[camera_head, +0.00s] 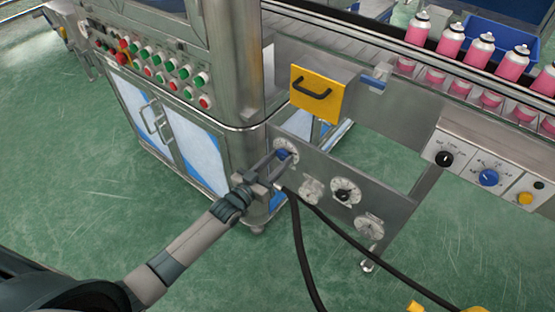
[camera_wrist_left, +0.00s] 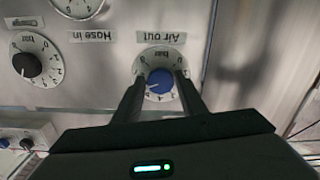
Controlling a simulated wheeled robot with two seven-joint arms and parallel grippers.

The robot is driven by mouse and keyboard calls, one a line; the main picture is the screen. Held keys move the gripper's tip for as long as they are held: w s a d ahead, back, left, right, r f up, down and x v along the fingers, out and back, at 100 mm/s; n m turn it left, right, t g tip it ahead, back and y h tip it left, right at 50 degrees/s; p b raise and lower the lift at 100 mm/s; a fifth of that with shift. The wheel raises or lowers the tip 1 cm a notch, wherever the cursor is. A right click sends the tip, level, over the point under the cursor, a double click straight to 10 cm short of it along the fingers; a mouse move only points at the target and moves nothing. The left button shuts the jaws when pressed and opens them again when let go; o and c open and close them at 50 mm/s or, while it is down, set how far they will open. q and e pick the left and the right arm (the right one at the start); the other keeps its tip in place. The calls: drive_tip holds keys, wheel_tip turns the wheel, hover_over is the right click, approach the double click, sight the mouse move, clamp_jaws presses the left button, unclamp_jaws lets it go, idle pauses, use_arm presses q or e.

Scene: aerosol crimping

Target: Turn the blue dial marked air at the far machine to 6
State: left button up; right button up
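The blue dial (camera_head: 283,154) sits at the upper left of the steel gauge panel (camera_head: 318,170), on a round white scale. In the left wrist view the blue dial (camera_wrist_left: 160,81) shows upside down, beside a label reading "Air out" (camera_wrist_left: 161,38). The scale's numbers are too small to read surely. My left gripper (camera_head: 279,160) reaches the panel from the lower left. In the left wrist view its fingers (camera_wrist_left: 161,84) lie on both sides of the dial, with no clear gap. My right gripper is not in view.
A black knob (camera_head: 343,195) and white gauges share the panel. Black hoses (camera_head: 302,250) hang below it. A yellow box with a black handle (camera_head: 316,95) stands above. Another blue knob (camera_head: 488,177) is on the conveyor's control box, below pink cans (camera_head: 450,40).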

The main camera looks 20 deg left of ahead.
use_arm(q)
drive_tip(key=shift+o, duration=0.9)
drive_tip(key=v, duration=1.7)
drive_tip(key=shift+s, duration=0.2)
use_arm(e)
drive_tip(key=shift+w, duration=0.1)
use_arm(q)
drive_tip(key=s+f+g+y+p, duration=0.2)
drive_tip(key=s+f+g+p, duration=0.15)
drive_tip(key=f, duration=0.55)
drive_tip(key=s+f+g+y+p, duration=0.2)
drive_tip(key=s+f, duration=0.2)
drive_tip(key=f, duration=0.5)
drive_tip(key=s+d+f+g+y+p, duration=0.1)
drive_tip(key=s+d+f+g+p, duration=0.2)
drive_tip(key=s+f, duration=0.9)
drive_tip(key=s+d+g, duration=0.2)
drive_tip(key=d+g, duration=0.1)
drive_tip(key=shift+s, duration=0.15)
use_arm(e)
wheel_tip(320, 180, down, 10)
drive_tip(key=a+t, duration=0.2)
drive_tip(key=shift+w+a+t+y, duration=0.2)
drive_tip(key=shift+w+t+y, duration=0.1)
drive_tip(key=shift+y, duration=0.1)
use_arm(q)
drive_tip(key=shift+f, duration=0.1)
